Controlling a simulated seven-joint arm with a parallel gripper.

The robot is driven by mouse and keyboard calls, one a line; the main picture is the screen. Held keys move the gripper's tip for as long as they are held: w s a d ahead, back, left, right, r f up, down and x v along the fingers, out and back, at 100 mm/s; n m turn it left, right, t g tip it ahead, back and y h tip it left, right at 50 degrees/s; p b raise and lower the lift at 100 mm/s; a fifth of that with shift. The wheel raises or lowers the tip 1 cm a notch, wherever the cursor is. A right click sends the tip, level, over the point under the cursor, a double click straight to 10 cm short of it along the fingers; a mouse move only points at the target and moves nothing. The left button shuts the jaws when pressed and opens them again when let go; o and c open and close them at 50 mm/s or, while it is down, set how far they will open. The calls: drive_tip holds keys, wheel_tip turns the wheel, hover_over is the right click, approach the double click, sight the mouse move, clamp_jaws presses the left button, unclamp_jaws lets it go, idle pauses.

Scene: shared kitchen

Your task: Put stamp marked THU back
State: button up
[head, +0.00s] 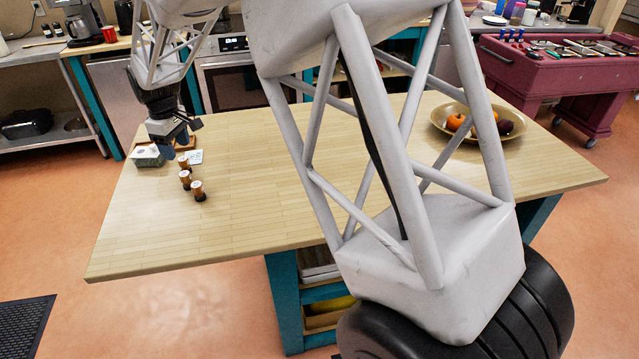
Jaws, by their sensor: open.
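Several small stamps with brown bodies, pale tops and dark bases stand on the wooden table (230,215) at its left side. The nearest stamp (198,190) is at the front of a short row, with a middle stamp (185,179) and a rear stamp (183,161) behind it. Their markings are too small to read, so I cannot tell which one is THU. My gripper (170,148) is open, pointing down just behind and left of the stamps. I cannot make out what the holder contains.
A bowl of fruit (520,137) stands at the far right. The table's front left is clear. My arm hides its middle.

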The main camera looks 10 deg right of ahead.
drive_tip(key=s+d+r+m, duration=0.2)
drive_tip(key=s+d+r, duration=0.2)
drive_tip(key=s+d, duration=0.3)
drive_tip(key=s+d+r+m+t, duration=0.15)
drive_tip(key=s+d+r, duration=0.3)
drive_tip(key=d, duration=0.45)
drive_tip(key=s+d+r+m, duration=0.3)
drive_tip(key=s+d, duration=0.4)
drive_tip(key=d, duration=0.1)
drive_tip(key=s+d+f+m, duration=0.1)
drive_tip(key=s+d, duration=0.3)
drive_tip(key=s, duration=0.4)
drive_tip(key=s+d+m, duration=0.3)
drive_tip(key=s+d, duration=0.2)
drive_tip(key=s, duration=0.4)
drive_tip(key=s+d+f+m+t, duration=0.1)
drive_tip(key=s+d, duration=0.3)
drive_tip(key=s, duration=0.4)
drive_tip(key=shift+s+d+f+m, duration=0.2)
drive_tip(key=shift+f+m, duration=0.15)
drive_tip(key=shift+m, duration=0.3)
